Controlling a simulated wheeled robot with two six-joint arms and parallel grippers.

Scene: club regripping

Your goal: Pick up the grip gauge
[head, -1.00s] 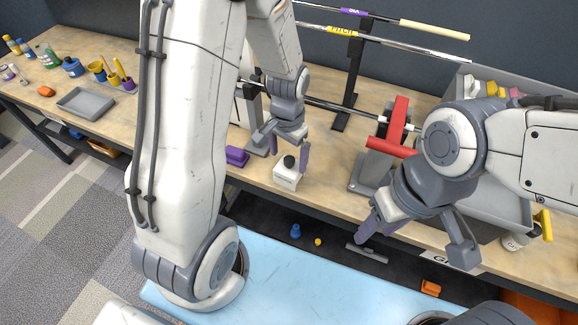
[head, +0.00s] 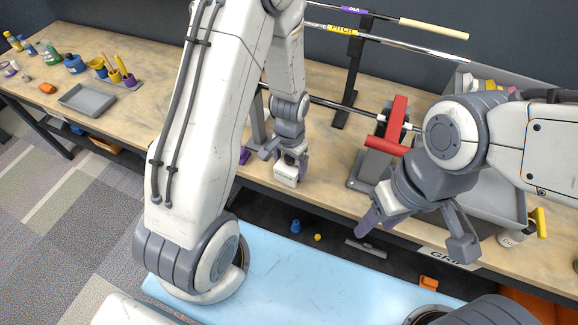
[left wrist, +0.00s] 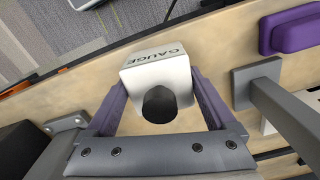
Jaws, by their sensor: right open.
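The grip gauge is a white block marked "GAUGE" with a black knob. It shows on the workbench near the front edge in the head view (head: 286,176) and between my left fingers in the left wrist view (left wrist: 150,72). My left gripper (head: 290,165) has come down over it, one purple finger on each side. The fingers are very close to its sides in the left wrist view (left wrist: 158,85); I cannot tell whether they press on it. My right gripper (head: 412,240) is open and empty, in front of the bench at the right.
A purple block (left wrist: 292,30) and a grey stand (left wrist: 256,82) are beside the gauge. A red-topped grey fixture (head: 396,125) holds a shaft to the right. A grey tray (head: 87,100) lies far left. Bare bench (head: 190,85) shows behind my left arm.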

